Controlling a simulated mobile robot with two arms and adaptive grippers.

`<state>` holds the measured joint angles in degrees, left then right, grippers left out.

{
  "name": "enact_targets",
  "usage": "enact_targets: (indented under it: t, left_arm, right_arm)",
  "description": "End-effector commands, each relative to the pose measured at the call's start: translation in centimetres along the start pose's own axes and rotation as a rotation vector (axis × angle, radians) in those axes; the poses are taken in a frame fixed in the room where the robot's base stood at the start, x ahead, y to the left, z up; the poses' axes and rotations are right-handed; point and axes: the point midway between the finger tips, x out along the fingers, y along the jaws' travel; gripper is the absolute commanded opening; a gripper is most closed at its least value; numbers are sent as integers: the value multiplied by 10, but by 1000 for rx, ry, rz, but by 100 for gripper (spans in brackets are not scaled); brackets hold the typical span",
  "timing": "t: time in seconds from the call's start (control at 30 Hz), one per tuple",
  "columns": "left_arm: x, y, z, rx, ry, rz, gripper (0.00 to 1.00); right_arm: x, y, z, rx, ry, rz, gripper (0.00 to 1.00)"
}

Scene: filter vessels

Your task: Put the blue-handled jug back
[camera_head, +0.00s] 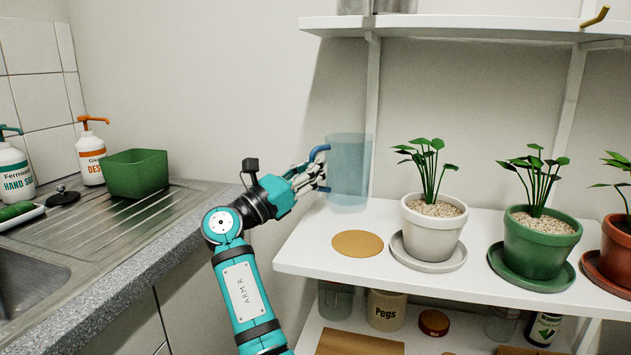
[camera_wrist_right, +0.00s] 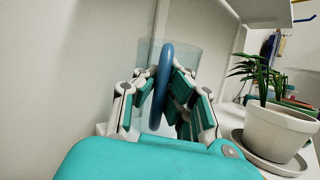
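The clear blue-tinted jug (camera_head: 350,170) is upright at the back left of the white shelf, by the wall. I cannot tell whether its base touches the shelf. Its blue handle (camera_head: 319,152) points left, towards my right gripper (camera_head: 318,172). In the right wrist view the handle (camera_wrist_right: 162,85) runs between both fingers, which are closed in around it, with the clear body (camera_wrist_right: 183,50) behind. A round cork mat (camera_head: 357,243) lies bare on the shelf, in front of the jug. My left gripper is not in view.
A white plant pot (camera_head: 433,228) on a saucer stands right of the cork mat, then a green pot (camera_head: 538,245) and a terracotta pot (camera_head: 616,250). An upper shelf (camera_head: 470,27) hangs above. A sink counter (camera_head: 150,245) lies at left.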

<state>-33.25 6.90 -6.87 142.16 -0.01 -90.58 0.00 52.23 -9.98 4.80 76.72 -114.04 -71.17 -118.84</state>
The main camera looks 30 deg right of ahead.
Motion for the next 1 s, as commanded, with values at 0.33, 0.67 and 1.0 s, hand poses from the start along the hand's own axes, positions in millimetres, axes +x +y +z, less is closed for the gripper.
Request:
enact_targets:
  t: [0.33,0.67,1.0]
  left_arm:
    - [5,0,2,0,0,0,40]
    - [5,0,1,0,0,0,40]
    - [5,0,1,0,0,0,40]
  right_arm:
    - [-7,-2,-19,0,-1,0,0]
    - [-8,-2,-23,-1,1,0,18]
    - [-8,-2,-22,0,0,0,29]
